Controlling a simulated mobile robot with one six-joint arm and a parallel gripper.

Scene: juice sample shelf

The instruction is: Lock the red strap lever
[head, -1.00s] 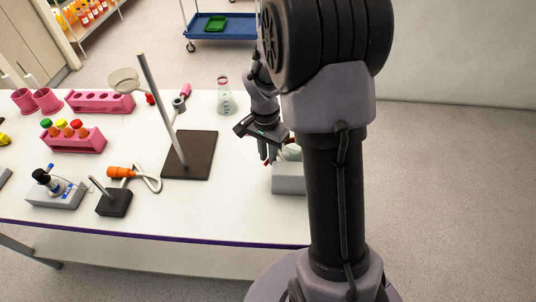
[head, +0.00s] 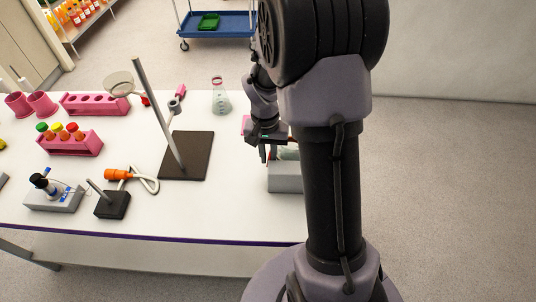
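My gripper (head: 267,153) points down at the left edge of a grey block (head: 285,179) on the right part of the table. A pale green rounded thing (head: 289,153) sits on top of the block, partly hidden by my gripper and arm. I cannot make out the red strap lever clearly; my gripper and arm cover much of that spot. The fingers are small and dark here, so I cannot tell whether they are apart or closed on anything.
A stand with a dark base (head: 200,164) and tilted rod is left of my gripper. A flask (head: 220,101) stands behind it. Pink racks (head: 70,145), an orange-handled tool (head: 118,174) and a small black block (head: 112,206) are farther left. The front table strip is mostly clear.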

